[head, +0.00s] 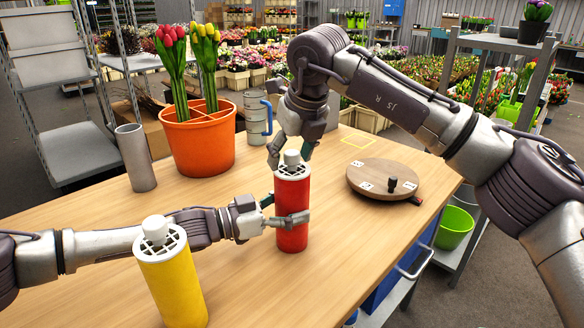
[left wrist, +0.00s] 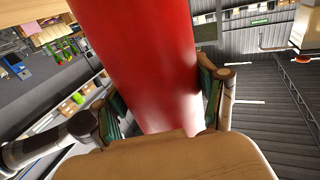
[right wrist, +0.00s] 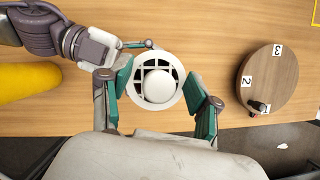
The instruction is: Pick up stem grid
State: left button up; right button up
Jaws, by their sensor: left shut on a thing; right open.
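A red cylindrical vase (head: 291,215) stands upright on the table, topped by a white round stem grid (head: 293,172) with a white knob. My left gripper (head: 287,215) is shut around the vase's body; in the left wrist view the red wall (left wrist: 140,60) fills the space between its fingers. My right gripper (head: 289,160) is open and points down over the vase. In the right wrist view its fingers (right wrist: 160,108) stand either side of the grid (right wrist: 174,99), with the knob between them. A yellow vase (head: 176,285) with a similar white grid (head: 160,243) stands front left.
An orange pot (head: 199,145) with red and yellow tulips stands behind, beside a grey cylinder (head: 135,158) and a blue-handled mug (head: 255,115). A round wooden disc (head: 385,172) with a knob and number labels lies to the right. The front right tabletop is clear.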

aim_at(291, 152)
jog(key=c, duration=1.1)
jog(key=shift+o, duration=0.2)
notch_tip(291, 152, up, 10)
jog(key=shift+r, duration=0.1)
pick_arm(q)
jog(key=o, duration=1.5)
jog(key=shift+a, duration=0.1)
